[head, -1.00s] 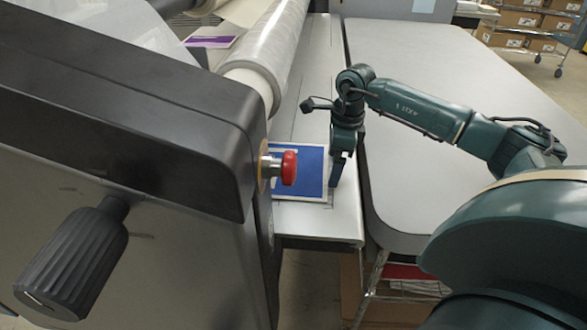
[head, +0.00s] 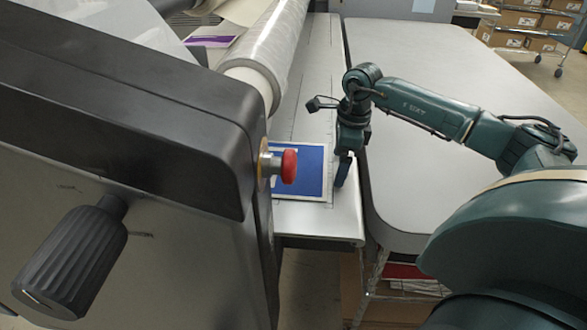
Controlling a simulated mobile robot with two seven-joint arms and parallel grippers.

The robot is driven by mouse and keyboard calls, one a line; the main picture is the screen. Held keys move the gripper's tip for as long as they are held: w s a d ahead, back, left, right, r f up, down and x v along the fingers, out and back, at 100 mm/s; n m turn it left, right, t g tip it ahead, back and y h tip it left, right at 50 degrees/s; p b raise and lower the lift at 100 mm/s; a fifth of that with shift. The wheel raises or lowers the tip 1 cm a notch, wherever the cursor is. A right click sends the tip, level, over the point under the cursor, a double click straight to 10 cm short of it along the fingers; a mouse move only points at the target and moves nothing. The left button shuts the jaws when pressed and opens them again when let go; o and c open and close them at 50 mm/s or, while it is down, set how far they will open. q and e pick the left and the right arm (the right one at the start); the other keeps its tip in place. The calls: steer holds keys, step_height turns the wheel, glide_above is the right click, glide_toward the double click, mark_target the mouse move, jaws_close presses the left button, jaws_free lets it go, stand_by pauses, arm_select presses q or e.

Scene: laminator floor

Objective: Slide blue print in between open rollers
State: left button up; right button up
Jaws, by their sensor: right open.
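The blue print (head: 311,172), a blue sheet with a pale border, lies flat on the laminator's metal feed table (head: 325,222). Its left part is hidden behind the machine's dark side housing and red knob. My right gripper (head: 342,172) points down just beside the print's right edge, open and empty; I cannot tell whether it touches the sheet. The pale roller (head: 268,62) wrapped in clear film runs away from me above the table. The gap between the rollers is hidden by the housing. My left gripper is not in view.
The dark laminator housing (head: 130,100) fills the left, with a red emergency knob (head: 289,166) and a black ribbed handle (head: 72,258). A purple print (head: 210,41) lies beyond the roller. A wide grey table (head: 440,65) stands at right, mostly clear. Boxes on a rack stand far back.

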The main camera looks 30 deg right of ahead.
steer(key=shift+r, duration=0.1)
steer(key=shift+s+d+r+p, duration=0.25)
steer(key=shift+r+p, duration=0.4)
steer(key=shift+r, duration=0.35)
steer(key=shift+s+d+r+p, duration=0.25)
steer(key=shift+r+p, duration=0.4)
steer(key=shift+r, duration=0.3)
steer(key=shift+s+d+r+p, duration=0.15)
steer(key=shift+d+r+p, duration=0.1)
steer(key=shift+r+p, duration=0.6)
steer(key=shift+r, duration=0.15)
